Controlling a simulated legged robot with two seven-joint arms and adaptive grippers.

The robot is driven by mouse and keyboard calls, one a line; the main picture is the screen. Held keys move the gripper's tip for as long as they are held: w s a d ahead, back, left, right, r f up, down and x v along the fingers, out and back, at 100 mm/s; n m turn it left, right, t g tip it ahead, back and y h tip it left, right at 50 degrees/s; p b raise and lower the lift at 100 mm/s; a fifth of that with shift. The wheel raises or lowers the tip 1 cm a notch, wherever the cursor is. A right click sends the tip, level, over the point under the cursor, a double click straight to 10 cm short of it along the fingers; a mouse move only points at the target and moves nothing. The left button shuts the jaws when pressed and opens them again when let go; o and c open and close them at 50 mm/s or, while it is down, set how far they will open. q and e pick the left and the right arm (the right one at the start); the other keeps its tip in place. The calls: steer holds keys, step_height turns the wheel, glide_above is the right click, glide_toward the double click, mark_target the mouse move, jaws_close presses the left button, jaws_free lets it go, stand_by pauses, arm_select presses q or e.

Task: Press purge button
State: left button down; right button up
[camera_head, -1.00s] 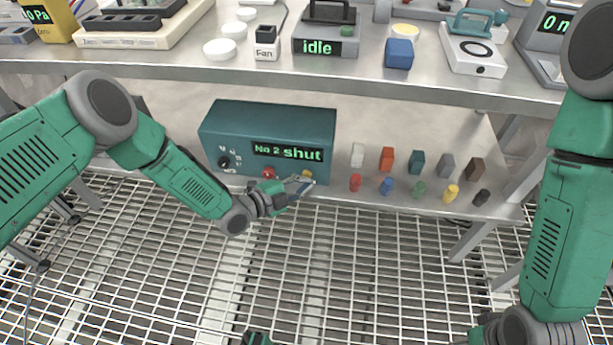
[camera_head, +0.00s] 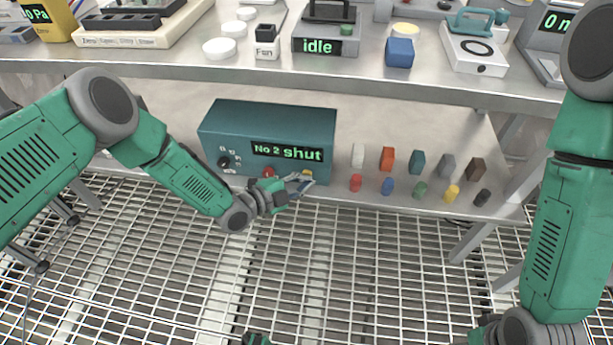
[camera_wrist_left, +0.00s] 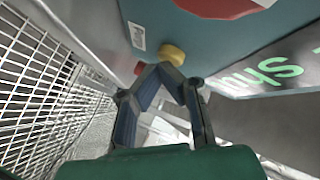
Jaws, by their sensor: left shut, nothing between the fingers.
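A teal box (camera_head: 268,128) on the lower shelf has a display reading "No 2 shut", a black knob (camera_head: 224,162), a red button (camera_head: 268,172) and a yellow button (camera_head: 307,173). The larger red button (camera_wrist_left: 215,6) shows at the top there.
Several coloured blocks (camera_head: 417,162) and pegs (camera_head: 420,189) stand on the lower shelf, right of the box. The upper shelf (camera_head: 180,70) overhangs it and carries instruments and a blue cube (camera_head: 400,52). Open grating (camera_head: 300,270) lies in front.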

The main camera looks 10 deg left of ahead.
stand_by(0.3)
arm_select(q)
steer(key=shift+s+p, duration=0.6)
steer(key=shift+s, duration=0.2)
steer(key=shift+s+a+p, duration=0.1)
steer(key=shift+s+p, duration=1.4)
steer(key=shift+s, duration=1)
